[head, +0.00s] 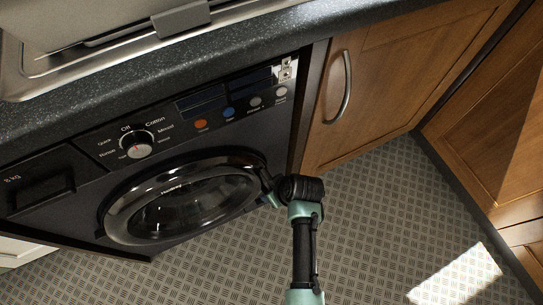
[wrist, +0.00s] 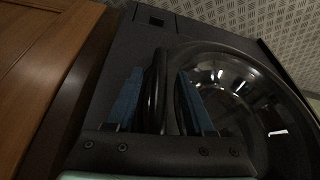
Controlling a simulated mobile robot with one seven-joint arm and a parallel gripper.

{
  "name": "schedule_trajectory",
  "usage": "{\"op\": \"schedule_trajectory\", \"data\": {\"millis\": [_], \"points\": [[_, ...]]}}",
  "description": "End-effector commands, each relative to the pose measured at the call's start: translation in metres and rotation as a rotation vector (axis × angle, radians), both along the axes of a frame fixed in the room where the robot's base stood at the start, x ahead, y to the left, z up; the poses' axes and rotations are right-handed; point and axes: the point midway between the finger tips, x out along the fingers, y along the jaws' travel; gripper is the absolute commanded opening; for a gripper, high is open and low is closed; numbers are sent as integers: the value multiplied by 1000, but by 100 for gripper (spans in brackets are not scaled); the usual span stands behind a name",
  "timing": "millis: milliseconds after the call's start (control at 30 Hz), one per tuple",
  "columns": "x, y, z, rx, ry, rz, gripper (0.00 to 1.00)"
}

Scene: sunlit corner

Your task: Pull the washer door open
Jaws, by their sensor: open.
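The black washer (head: 60,215) stands under the counter. Its round glass door (head: 180,205) has a dark glossy rim and looks shut against the front panel. My gripper (head: 268,190) is at the right edge of the door in the head view. In the wrist view, my gripper (wrist: 162,88) has its two blue fingers spread apart. A dark curved edge of the door (wrist: 235,85), which looks like its handle, lies between the fingers. Contact with either finger cannot be told. The fingertips are partly hidden in the head view.
A dark speckled countertop (head: 240,45) runs above the washer, with a metal sink (head: 25,75) at left. A wooden cabinet (head: 390,75) with a curved metal handle (head: 345,88) stands right of the washer. The patterned floor (head: 385,220) in front is clear.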

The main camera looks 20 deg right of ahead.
Motion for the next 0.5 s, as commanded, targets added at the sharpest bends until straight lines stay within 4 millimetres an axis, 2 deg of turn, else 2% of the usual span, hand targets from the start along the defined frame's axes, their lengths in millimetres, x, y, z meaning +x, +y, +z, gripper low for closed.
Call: {"op": "schedule_trajectory", "data": {"millis": [33, 167, 467, 500], "points": [[3, 1, -8, 0, 0, 0, 53], [6, 1, -14, -1, 0, 0, 53], [6, 2, -15, -1, -1, 0, 53], [6, 2, -14, -1, -1, 0, 48]]}}
